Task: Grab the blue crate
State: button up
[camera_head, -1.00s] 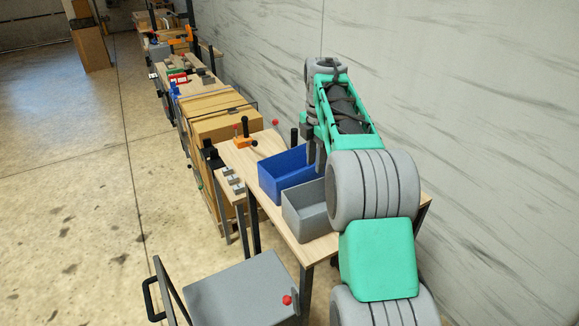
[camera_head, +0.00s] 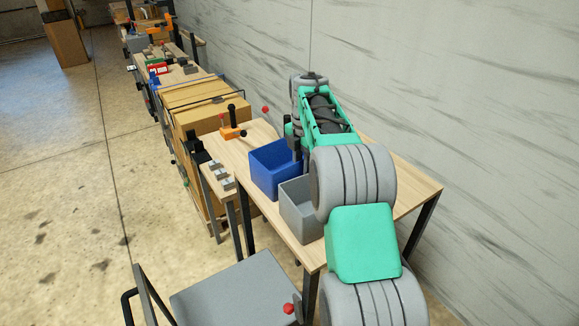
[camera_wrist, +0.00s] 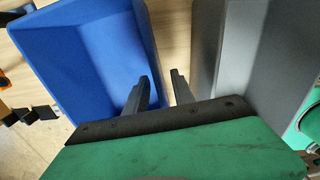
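The blue crate (camera_head: 268,176) is an open box standing on the wooden table, left of a grey crate (camera_head: 299,219). In the wrist view the blue crate (camera_wrist: 75,60) fills the upper left. My gripper (camera_wrist: 160,78) is open, with its two dark fingers apart and nothing seen between them but wood and the crate's edge. The left finger overlaps the blue crate's right wall, and the right finger is over the gap towards the grey crate. In the head view my gripper (camera_head: 298,154) points down at the blue crate's right side. I cannot tell whether a finger touches the wall.
The grey crate stands close on the right of my gripper. An orange-and-black clamp (camera_head: 231,130) lies on the table behind the blue crate. The wall (camera_head: 450,110) runs along the right. Cardboard boxes (camera_head: 200,105) stand beyond. The table's right end is bare.

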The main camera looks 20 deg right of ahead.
notch_tip(320, 180, down, 3)
jog(key=shift+r, duration=0.1)
grip_shut()
dwell(1.3)
